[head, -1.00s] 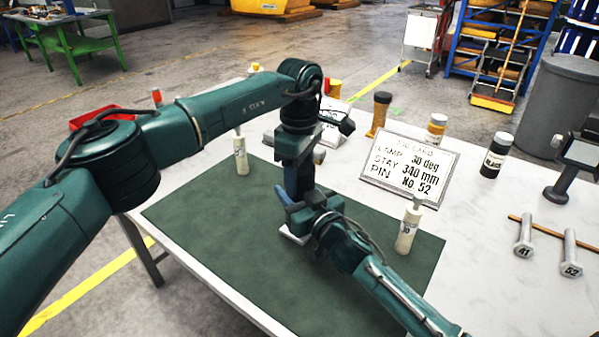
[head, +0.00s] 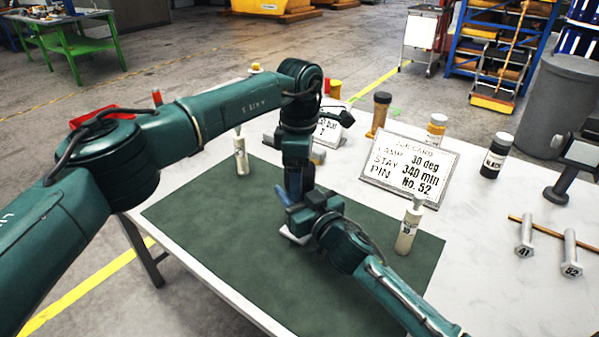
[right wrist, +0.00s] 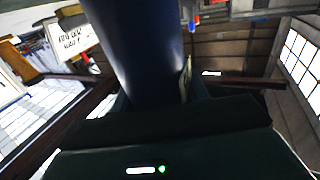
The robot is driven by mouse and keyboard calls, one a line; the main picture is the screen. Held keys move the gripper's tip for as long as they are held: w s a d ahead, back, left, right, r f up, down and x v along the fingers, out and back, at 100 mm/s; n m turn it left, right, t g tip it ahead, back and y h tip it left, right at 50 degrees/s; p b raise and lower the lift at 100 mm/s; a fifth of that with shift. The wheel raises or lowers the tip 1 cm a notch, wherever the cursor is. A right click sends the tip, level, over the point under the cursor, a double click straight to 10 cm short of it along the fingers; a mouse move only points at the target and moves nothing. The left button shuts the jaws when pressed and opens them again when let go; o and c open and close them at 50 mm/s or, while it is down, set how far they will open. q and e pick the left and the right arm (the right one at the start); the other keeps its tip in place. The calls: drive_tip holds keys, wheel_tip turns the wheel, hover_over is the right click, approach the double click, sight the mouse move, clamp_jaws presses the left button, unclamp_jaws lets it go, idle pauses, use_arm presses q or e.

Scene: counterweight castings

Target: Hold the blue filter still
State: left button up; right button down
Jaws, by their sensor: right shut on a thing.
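The blue filter (right wrist: 145,45) is a dark blue cylinder rising from my right gripper (right wrist: 155,100) in the right wrist view. In the head view, a blue part (head: 283,196) shows among the grippers over the green mat (head: 210,240); most of it is hidden. My right gripper (head: 300,212), on the arm from the lower right, is shut on the filter. My left gripper (head: 296,180) is directly above, pointing down; its fingers are hidden, so I cannot tell whether it is open or touches the filter. A small pale piece (head: 292,236) lies below the right gripper.
A job card (head: 410,170) reads lamp 30 deg, stay 340 mm, pin No. 52. Two pale posts stand on the mat, left (head: 241,157) and right (head: 408,230). The mat's front left is clear.

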use_arm(q)
wheel_tip(320, 180, up, 4)
drive_tip(key=shift+r, duration=0.2)
drive_tip(key=shift+c, duration=0.3)
drive_tip(key=shift+r+m, duration=0.8)
drive_tip(key=shift+m, duration=0.3)
drive_tip(key=r+m, duration=0.1)
drive_tip(key=m, duration=0.2)
drive_tip(key=shift+r, duration=0.35)
drive_tip(key=shift+m, duration=0.3)
drive_tip(key=shift+f, duration=0.4)
wheel_tip(320, 180, down, 7)
